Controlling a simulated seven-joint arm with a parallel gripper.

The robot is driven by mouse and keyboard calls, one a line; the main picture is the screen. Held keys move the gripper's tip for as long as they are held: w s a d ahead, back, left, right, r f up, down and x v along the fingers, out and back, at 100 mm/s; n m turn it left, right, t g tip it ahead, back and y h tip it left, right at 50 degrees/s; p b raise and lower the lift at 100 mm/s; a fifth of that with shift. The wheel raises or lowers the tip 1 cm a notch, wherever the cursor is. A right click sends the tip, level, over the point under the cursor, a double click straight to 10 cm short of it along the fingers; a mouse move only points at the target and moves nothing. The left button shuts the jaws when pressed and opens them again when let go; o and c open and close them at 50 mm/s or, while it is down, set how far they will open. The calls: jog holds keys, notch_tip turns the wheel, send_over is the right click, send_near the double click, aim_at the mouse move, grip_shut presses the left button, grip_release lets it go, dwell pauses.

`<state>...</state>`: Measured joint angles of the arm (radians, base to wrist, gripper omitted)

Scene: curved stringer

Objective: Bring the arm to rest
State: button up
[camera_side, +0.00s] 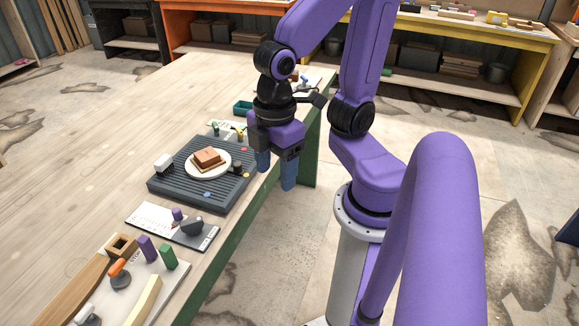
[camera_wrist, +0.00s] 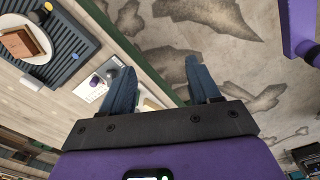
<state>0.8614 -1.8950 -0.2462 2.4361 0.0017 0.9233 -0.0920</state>
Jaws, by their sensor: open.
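My gripper (camera_side: 275,174) hangs at the table's right edge in the side view, pointing down, just right of the dark grooved board. Its two blue fingers stand apart with nothing between them. In the wrist view my gripper (camera_wrist: 162,85) is also open and empty, with the table edge and the floor beyond its fingers. My purple arm is bent above the table edge.
The dark grooved board (camera_side: 213,196) holds a white plate (camera_side: 190,165) with a brown block (camera_side: 207,157) on it. A white card (camera_side: 148,217) and a board with pegs (camera_side: 150,285) lie nearer. Open floor (camera_side: 275,250) lies right of the table.

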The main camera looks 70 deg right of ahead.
jog(key=shift+s+d+f, duration=0.15)
jog(key=shift+s+d, duration=0.2)
jog(key=shift+s, duration=0.25)
jog(key=shift+s+d+f, duration=0.15)
jog(key=shift+s+d, duration=0.15)
jog(key=shift+s, duration=0.3)
dwell(0.5)
